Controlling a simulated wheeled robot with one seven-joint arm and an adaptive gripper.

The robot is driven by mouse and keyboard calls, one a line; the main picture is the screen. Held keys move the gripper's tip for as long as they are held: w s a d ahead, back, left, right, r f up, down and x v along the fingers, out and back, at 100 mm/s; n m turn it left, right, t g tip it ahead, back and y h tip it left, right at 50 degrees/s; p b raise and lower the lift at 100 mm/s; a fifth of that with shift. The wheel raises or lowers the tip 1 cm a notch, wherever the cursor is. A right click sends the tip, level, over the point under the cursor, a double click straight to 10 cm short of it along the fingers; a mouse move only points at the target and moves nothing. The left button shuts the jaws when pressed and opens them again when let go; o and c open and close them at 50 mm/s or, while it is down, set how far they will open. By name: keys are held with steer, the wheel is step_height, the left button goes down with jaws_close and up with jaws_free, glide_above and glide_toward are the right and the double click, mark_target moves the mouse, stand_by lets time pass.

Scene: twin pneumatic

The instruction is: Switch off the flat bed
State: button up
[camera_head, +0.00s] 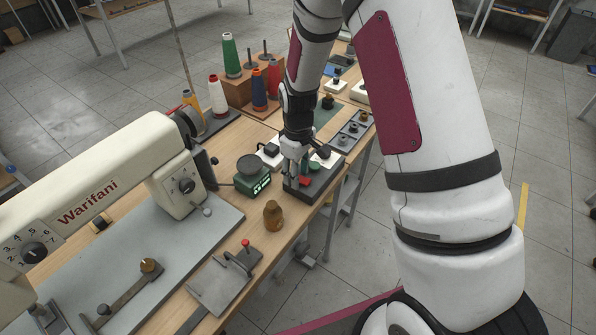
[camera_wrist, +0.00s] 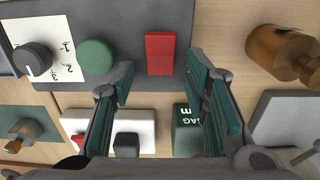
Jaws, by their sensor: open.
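A white sewing machine marked Warifani (camera_head: 90,202) stands on a grey flat bed plate (camera_head: 150,245) at the left in the head view. A dark control box (camera_head: 327,184) sits near the table's right edge. In the wrist view the box (camera_wrist: 130,20) carries a red rectangular switch (camera_wrist: 160,53), a round green button (camera_wrist: 95,57) and a grey dial (camera_wrist: 33,58) on a white label. My gripper (camera_wrist: 160,75) is open and empty, its fingers on either side of the red switch's lower end. In the head view my gripper (camera_head: 297,172) is over the box; contact cannot be told.
A green scale (camera_head: 252,175) stands left of the box. A wooden bottle-shaped piece (camera_head: 273,214) and a metal plate with a red-knobbed lever (camera_head: 225,282) are nearer. Thread spools (camera_head: 230,55) stand behind. A white box with a small red switch (camera_wrist: 140,125) shows in the wrist view.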

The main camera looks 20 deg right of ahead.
jaws_close()
steer(key=shift+s+d+r+t+y+p, duration=0.1)
steer(key=shift+s+d+t+y+p, duration=0.1)
steer(key=shift+s+t+y+p, duration=0.3)
steer(key=shift+s+d+t+y+p, duration=0.15)
steer(key=shift+t+y+p, duration=0.45)
steer(key=shift+t, duration=0.3)
steer(key=shift+t+p, duration=0.3)
jaws_free()
steer(key=shift+w, duration=0.1)
steer(key=shift+r, duration=0.1)
